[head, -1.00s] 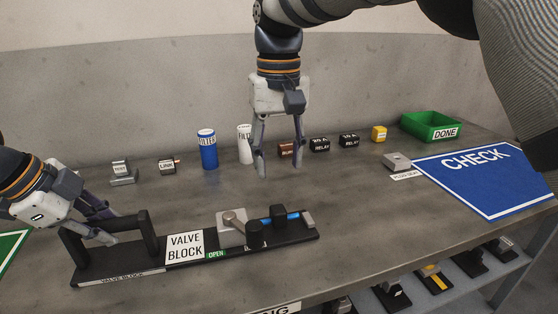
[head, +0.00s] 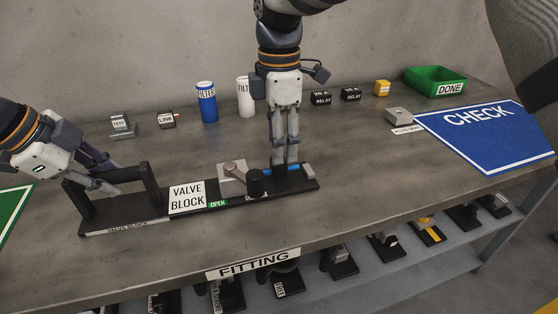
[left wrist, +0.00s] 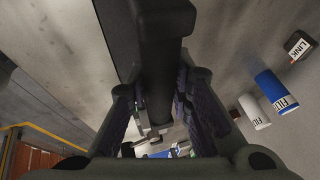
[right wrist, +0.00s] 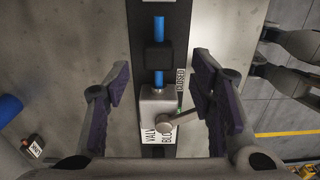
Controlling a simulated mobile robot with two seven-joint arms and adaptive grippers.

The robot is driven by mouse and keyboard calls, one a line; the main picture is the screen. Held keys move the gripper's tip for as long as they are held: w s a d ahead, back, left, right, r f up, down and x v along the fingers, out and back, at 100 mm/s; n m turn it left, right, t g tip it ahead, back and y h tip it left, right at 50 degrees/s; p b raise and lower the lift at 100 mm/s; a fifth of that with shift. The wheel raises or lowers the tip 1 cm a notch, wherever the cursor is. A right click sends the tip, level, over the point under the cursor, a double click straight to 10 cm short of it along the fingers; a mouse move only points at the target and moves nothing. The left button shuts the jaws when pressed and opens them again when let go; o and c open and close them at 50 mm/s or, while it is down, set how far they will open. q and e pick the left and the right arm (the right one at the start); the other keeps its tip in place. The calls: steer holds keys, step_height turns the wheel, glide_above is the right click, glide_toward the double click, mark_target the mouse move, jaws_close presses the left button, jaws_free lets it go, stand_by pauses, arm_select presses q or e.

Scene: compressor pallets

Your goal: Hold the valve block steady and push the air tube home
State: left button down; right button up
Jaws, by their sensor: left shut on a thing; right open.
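The valve block (head: 147,217) is a long black base on the table with a tall black handle at its left end. My left gripper (head: 115,187) is shut on that handle (left wrist: 157,50). Toward the right end sit a grey block with a lever (head: 232,178) and black parts. The blue air tube (head: 293,167) passes through a black holder (right wrist: 159,56), and its near end meets the grey block's fitting (right wrist: 158,90); I cannot tell how deep it sits. My right gripper (head: 285,163) points down over the tube, open and empty, its fingers apart on either side of the base.
Blue (head: 207,103) and white (head: 245,98) filter cylinders, a link part (head: 167,121) and relays (head: 321,98) stand behind. A green DONE bin (head: 436,79) and blue CHECK mat (head: 490,145) are at right. A lower shelf (head: 365,272) holds parts. Table right of the base is clear.

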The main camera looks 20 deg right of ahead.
mark_target(279, 167)
step_height(279, 167, down, 6)
steer(key=shift+r, duration=0.1)
jaws_close()
steer(key=shift+a, duration=1.55)
jaws_free()
steer(key=shift+a, duration=0.1)
